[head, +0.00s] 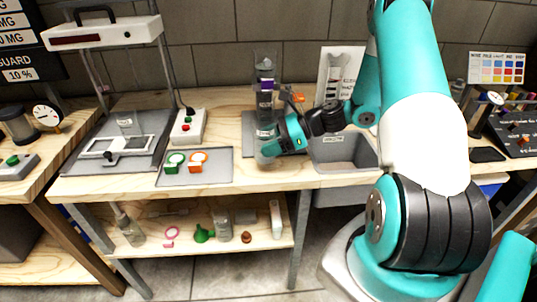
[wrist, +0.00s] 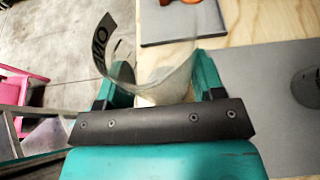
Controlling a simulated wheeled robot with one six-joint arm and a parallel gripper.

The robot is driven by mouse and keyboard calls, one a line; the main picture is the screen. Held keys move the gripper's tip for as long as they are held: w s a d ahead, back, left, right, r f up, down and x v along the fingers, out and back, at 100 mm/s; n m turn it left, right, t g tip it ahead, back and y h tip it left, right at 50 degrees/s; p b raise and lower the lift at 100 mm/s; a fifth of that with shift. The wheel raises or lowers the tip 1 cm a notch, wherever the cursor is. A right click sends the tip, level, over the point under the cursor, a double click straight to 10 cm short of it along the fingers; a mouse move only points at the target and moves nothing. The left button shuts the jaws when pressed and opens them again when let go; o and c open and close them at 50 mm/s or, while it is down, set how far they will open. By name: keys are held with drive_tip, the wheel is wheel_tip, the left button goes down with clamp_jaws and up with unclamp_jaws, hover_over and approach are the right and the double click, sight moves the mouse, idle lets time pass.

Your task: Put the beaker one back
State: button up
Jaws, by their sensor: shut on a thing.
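My gripper (wrist: 160,84) is shut on a clear beaker (wrist: 165,78), which shows between the two teal fingers in the wrist view. Dark lettering runs along a band on its left side, only partly readable. In the head view my gripper (head: 272,147) is low over the front edge of the middle bench, and the beaker there is small and hard to make out. In the wrist view the beaker overlaps the bench edge, with floor to its left. I cannot tell whether its base touches the wood.
The wooden bench (head: 225,178) holds a grey mat (head: 182,180) with green and orange pieces, left of my gripper. A filter column (head: 265,75) stands behind it, a sink (head: 345,150) lies right. Another glass vessel (head: 126,124) stands on the left stand. The lower shelf holds several items.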

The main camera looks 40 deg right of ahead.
drive_tip(key=shift+f, duration=2)
drive_tip(key=shift+f, duration=0.15)
drive_tip(key=o, duration=1)
drive_tip(key=shift+o, duration=0.2)
